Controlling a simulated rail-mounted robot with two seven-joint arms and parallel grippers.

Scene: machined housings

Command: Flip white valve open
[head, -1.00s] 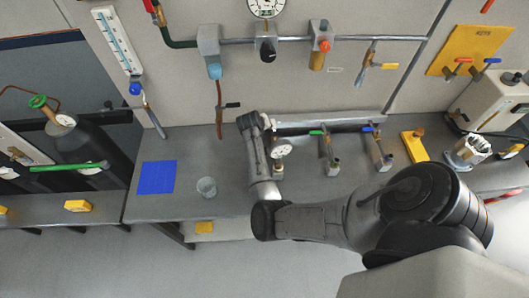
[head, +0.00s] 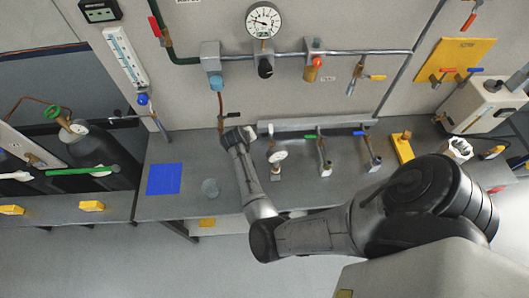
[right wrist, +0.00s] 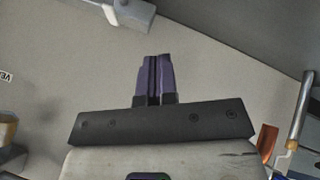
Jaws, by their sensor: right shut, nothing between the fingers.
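A short white handle (head: 270,130) shows on the bench behind a small white gauge (head: 279,156), at the left end of a row of valves; its exact angle is hard to tell. My right arm comes in from the right, and its gripper (head: 242,131) is near the wall, a little left of the white handle and apart from it. In the right wrist view the gripper's two dark fingers (right wrist: 154,68) are pressed together with nothing between them. The white handle is not clearly visible in that view. My left gripper is not in view.
A green-handled valve (head: 325,166) and a blue-handled valve (head: 373,161) stand to the right on the bench. A copper pipe (head: 221,108) runs down the wall near my right gripper.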

